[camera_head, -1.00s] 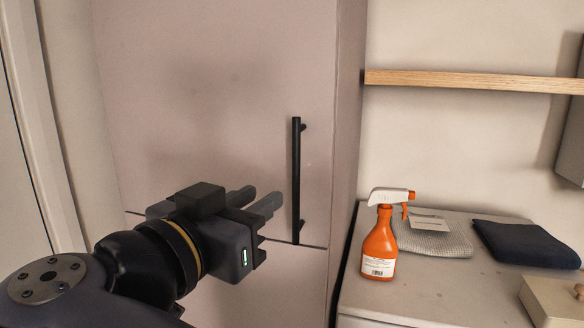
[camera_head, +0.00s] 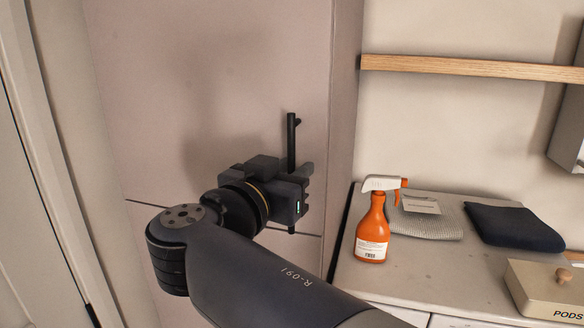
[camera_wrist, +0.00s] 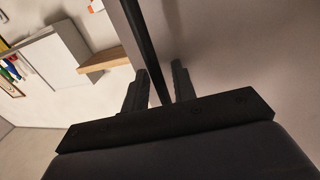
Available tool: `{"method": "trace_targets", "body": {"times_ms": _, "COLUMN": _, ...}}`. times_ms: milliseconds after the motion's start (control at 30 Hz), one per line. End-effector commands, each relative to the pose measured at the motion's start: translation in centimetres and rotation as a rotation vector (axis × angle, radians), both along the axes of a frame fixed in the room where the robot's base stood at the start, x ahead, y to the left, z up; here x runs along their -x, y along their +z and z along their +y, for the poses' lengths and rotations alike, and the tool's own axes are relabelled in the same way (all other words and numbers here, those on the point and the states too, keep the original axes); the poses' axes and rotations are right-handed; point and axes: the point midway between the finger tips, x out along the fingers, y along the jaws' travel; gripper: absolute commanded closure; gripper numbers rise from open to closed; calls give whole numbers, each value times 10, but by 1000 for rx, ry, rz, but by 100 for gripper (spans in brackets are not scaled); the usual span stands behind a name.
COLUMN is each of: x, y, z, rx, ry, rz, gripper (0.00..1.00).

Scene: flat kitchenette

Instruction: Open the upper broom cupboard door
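The upper broom cupboard door (camera_head: 215,70) is a flat pinkish-beige panel on the left of the head view, and it looks shut. Its black vertical bar handle (camera_head: 291,140) is near the right edge; my gripper hides its middle. My gripper (camera_head: 303,175) is at the handle's lower half. In the wrist view the handle (camera_wrist: 148,45) runs between the two fingers of my gripper (camera_wrist: 160,85). The fingers stand apart on either side of the bar, with a gap showing at the right finger. I cannot tell whether the left finger touches it.
Right of the cupboard is a counter (camera_head: 400,285) with an orange spray bottle (camera_head: 372,230), a grey cloth (camera_head: 435,222), a dark folded cloth (camera_head: 515,228) and a PODS box (camera_head: 545,290). A wooden shelf (camera_head: 470,68) hangs above. A seam separates the lower door (camera_head: 290,255).

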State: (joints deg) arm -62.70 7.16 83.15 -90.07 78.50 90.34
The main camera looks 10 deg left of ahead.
Motion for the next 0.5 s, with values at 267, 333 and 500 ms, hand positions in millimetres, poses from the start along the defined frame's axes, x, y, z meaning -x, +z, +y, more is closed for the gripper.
{"method": "trace_targets", "body": {"times_ms": 267, "x": 0, "y": 0, "z": 0, "rx": 0, "ry": 0, "rz": 0, "gripper": 88}}
{"method": "trace_targets", "body": {"times_ms": 333, "x": 0, "y": 0, "z": 0, "rx": 0, "ry": 0, "rz": 0, "gripper": 94}}
{"method": "trace_targets", "body": {"times_ms": 500, "x": 0, "y": 0, "z": 0, "rx": 0, "ry": 0, "rz": 0, "gripper": 100}}
